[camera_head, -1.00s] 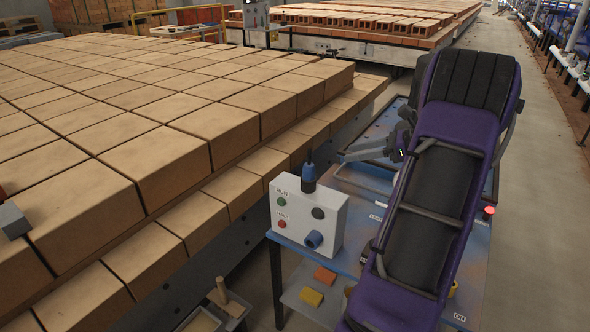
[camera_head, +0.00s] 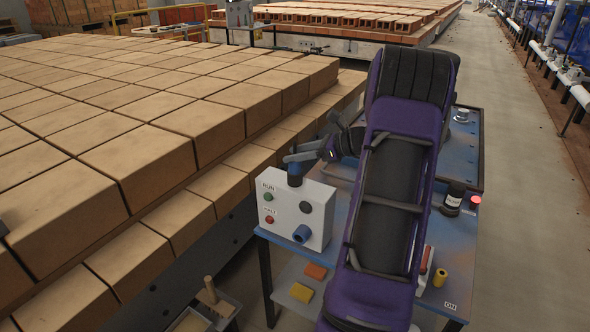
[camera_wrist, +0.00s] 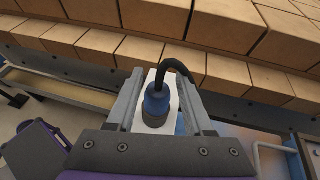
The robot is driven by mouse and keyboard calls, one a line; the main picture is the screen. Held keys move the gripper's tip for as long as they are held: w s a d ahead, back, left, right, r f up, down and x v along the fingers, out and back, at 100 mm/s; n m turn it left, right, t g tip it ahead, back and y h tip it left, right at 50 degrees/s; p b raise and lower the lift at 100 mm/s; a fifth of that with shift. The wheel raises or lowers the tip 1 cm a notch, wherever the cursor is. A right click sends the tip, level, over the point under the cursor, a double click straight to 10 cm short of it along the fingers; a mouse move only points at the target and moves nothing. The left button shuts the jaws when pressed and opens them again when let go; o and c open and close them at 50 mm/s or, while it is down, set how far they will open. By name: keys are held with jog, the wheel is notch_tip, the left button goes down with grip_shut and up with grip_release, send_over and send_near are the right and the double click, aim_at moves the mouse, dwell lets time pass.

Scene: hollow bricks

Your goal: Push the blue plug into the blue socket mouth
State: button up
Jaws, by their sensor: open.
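The blue socket mouth (camera_head: 301,234) sticks out low on the box's front face, right of the HALT button. My gripper (camera_head: 300,158) is at the plug from above and behind, covering its upper part in the head view. In the wrist view the plug (camera_wrist: 157,101), with a black cable (camera_wrist: 184,68) arching off it, sits between my two open fingers (camera_wrist: 160,88). Gaps show on both sides of the plug. The socket mouth is not visible in the wrist view.
The box stands on a blue table (camera_head: 340,262). A black knob (camera_head: 305,207) is on its front. Pallets of bricks (camera_head: 160,150) lie close on the left. A dark cylinder (camera_head: 454,197), a red light (camera_head: 475,200) and a yellow piece (camera_head: 440,278) are on the table's right.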

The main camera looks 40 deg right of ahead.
jog(key=x, duration=0.3)
jog(key=shift+w+a+f, duration=0.2)
jog(key=shift+w+a, duration=0.05)
grip_shut()
